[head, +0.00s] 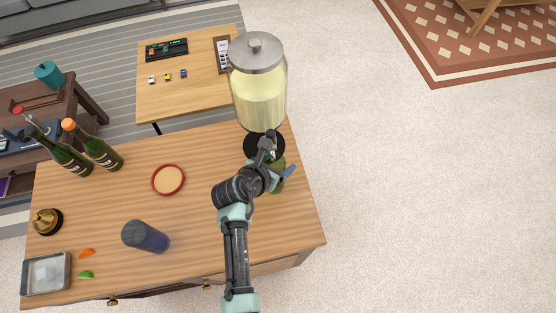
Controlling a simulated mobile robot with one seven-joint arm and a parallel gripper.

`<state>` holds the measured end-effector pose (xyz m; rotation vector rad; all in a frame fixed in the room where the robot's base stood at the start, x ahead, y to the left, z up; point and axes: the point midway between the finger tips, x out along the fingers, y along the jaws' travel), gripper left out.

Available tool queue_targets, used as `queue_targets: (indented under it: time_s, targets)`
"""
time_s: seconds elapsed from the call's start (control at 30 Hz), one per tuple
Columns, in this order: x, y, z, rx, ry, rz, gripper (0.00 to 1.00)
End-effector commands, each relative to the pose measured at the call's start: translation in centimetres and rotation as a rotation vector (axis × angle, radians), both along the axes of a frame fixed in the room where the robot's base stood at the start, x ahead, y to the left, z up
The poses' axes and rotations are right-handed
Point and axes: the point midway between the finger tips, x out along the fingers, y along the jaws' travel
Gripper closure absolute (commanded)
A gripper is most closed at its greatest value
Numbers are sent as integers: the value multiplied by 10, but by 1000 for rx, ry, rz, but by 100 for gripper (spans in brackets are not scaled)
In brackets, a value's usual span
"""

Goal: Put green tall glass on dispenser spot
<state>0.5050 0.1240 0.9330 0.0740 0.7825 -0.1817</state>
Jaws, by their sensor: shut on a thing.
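The drink dispenser (259,95) is a large clear jar of pale yellow liquid with a grey lid, at the far right of the wooden counter. Below it is a round black base (257,145), partly hidden by my arm. The green glass (278,178) shows only in part behind my gripper, just in front of the black base. My gripper (280,172) is shut on the green glass. Whether the glass touches the base or the counter cannot be told from this view.
A dark blue cylinder (145,237), a red-rimmed round dish (168,180) and two green bottles (102,155) stand on the counter (200,150). A metal tray (45,274) and fruit wedges lie at the front left. The counter's right edge is close to my gripper.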

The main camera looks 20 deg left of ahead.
Motion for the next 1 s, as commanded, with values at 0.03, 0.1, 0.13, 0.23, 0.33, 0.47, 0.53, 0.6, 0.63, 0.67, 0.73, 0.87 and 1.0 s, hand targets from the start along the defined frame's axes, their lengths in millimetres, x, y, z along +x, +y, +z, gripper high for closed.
queue_targets:
  time_s: [0.03, 0.1, 0.13, 0.23, 0.33, 0.47, 0.53, 0.6, 0.63, 0.67, 0.73, 0.87, 1.0]
  targets:
    - [1, 0, 1, 0, -2, 1, 100]
    - [0, 0, 1, 0, -2, 1, 100]
    - [0, 0, 0, 0, -2, 1, 100]
    - [0, 0, -3, 0, 0, 0, 24]
    - [0, 0, -2, 0, 0, 0, 6]
    - [0, 0, -2, 0, 0, 0, 0]
    - [0, 0, -2, 0, 0, 0, 0]
    - [0, 0, -1, 0, 0, 0, 0]
    - [0, 0, 0, 1, 0, 1, 0]
    - [0, 0, 1, 1, -1, 1, 0]
    - [-3, 1, 4, 0, -1, 1, 0]
    - [-14, 3, 15, 0, -2, 2, 0]
    - [-33, 7, 33, 1, -2, 3, 0]
